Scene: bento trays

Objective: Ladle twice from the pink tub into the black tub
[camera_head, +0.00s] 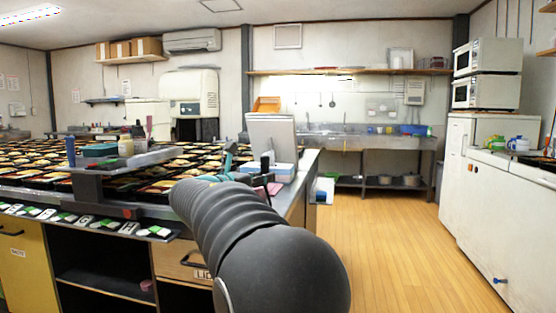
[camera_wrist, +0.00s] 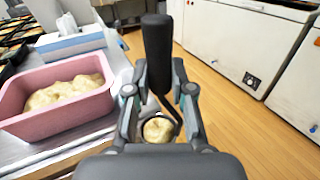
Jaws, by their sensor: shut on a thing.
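My gripper (camera_wrist: 160,82) is shut on the black handle of a ladle (camera_wrist: 157,45). The ladle's round bowl shows below the handle with a pale, lumpy food portion (camera_wrist: 158,130) in it. The pink tub (camera_wrist: 60,118) stands on the metal counter left of my gripper in the wrist view, holding a mound of the same pale food. The ladle bowl is to the right of the tub, apart from it in the picture. In the head view my gripper (camera_head: 240,172) is small and partly hidden by my arm. I cannot make out the black tub clearly in either view.
A white and blue box (camera_wrist: 72,42) stands behind the pink tub. A monitor (camera_head: 272,132) is on the counter. Many filled bento trays (camera_head: 40,155) cover the table at left. The wooden floor (camera_head: 390,240) to the right is clear, with white freezers (camera_head: 510,215) beyond.

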